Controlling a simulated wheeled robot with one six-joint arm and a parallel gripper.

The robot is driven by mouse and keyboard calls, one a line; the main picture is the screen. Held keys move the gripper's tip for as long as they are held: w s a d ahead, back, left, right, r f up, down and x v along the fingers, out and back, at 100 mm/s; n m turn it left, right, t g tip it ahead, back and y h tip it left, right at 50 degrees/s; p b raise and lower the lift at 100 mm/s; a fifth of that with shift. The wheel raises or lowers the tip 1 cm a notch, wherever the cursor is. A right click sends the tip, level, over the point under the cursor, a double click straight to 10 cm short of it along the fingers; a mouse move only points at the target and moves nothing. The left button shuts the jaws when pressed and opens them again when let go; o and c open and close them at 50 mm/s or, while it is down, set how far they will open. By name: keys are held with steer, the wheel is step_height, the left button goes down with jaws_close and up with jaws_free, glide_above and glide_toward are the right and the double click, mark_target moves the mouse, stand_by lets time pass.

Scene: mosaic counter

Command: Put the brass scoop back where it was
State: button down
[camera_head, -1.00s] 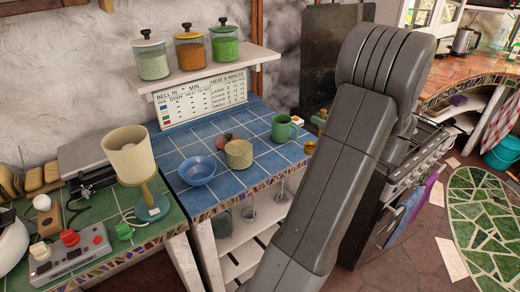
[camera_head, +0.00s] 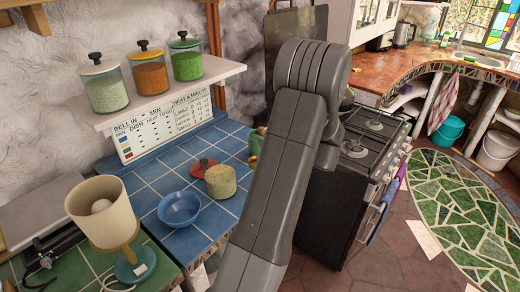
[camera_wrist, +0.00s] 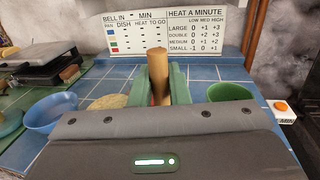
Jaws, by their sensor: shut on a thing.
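My gripper (camera_wrist: 160,92) is in the wrist view, its green fingers shut on an upright brown cylindrical handle (camera_wrist: 157,66), which I take to be the brass scoop's. The scoop's brass part is hidden below by the gripper body. The handle stands in front of the chart board, over the blue-tiled counter. In the head view my arm hides the gripper and the scoop.
A green mug (camera_wrist: 230,92) is right of the gripper. A lamp (camera_head: 105,215) stands at left; jars line the shelf (camera_head: 170,92).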

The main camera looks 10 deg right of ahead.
steer(key=shift+f+p, duration=0.3)
steer(key=shift+f, duration=1.8)
steer(key=shift+f, duration=0.2)
steer(key=c, duration=1.4)
jaws_free()
steer(key=shift+r, duration=0.25)
steer(key=shift+b+v, duration=1.6)
steer(key=shift+v, duration=4.45)
